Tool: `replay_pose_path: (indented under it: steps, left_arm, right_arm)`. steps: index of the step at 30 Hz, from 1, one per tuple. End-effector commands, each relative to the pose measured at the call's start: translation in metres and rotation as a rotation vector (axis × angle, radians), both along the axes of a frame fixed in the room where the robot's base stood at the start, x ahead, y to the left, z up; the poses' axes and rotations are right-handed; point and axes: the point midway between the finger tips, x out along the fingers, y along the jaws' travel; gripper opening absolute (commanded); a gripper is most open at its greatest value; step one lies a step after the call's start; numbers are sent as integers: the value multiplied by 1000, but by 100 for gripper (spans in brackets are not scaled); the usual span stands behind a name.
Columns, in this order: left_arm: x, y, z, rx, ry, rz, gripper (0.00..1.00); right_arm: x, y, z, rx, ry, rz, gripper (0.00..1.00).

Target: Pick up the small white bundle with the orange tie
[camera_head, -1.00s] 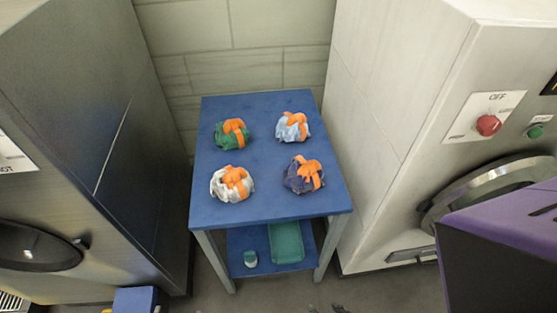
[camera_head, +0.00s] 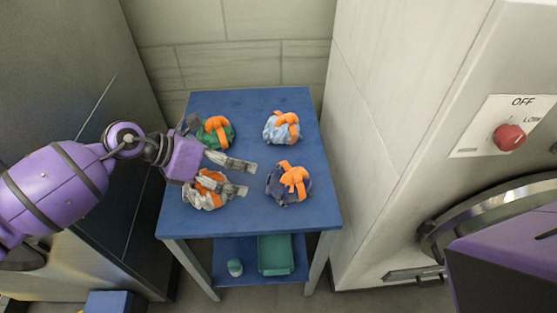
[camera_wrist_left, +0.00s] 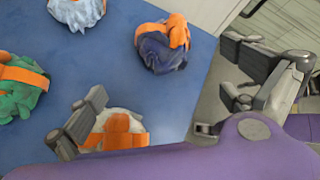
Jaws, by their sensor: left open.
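The white bundle with an orange tie (camera_head: 203,194) sits at the near left of the blue table (camera_head: 250,215). My left gripper (camera_head: 246,178) is open above the table, its fingers pointing right, and it partly hides the white bundle. In the left wrist view the white bundle (camera_wrist_left: 122,125) shows at the bottom, beside one finger of the gripper (camera_wrist_left: 165,118). I cannot tell whether the finger touches it. The bundle does not lie between the fingertips. My right gripper is not in view.
A green bundle (camera_head: 216,132), a light blue bundle (camera_head: 281,128) and a dark blue bundle (camera_head: 289,184) share the tabletop, each with an orange tie. Machines flank the table.

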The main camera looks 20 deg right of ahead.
Motion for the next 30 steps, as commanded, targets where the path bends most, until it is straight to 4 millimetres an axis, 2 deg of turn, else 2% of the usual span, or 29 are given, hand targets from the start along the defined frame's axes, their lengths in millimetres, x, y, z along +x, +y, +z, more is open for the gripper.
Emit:
replay_pose_path:
  steps: [1,4,6,9,17,25,30]
  left_arm:
    - [17,21,-5,109,-80,-47,100]
    - [38,67,-19,325,-193,-140,100]
    - [47,89,-25,420,-231,-179,100]
    - [52,104,-32,490,-253,-206,100]
    - [54,94,-56,499,-258,-211,100]
    - [54,75,-91,496,-256,-209,100]
    - [54,73,-98,497,-256,-209,100]
  right_arm:
    - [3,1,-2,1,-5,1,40]
    - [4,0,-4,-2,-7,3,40]
    - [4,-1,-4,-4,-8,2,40]
    - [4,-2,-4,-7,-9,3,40]
    - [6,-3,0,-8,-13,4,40]
    - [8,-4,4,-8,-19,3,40]
    - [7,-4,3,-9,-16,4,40]
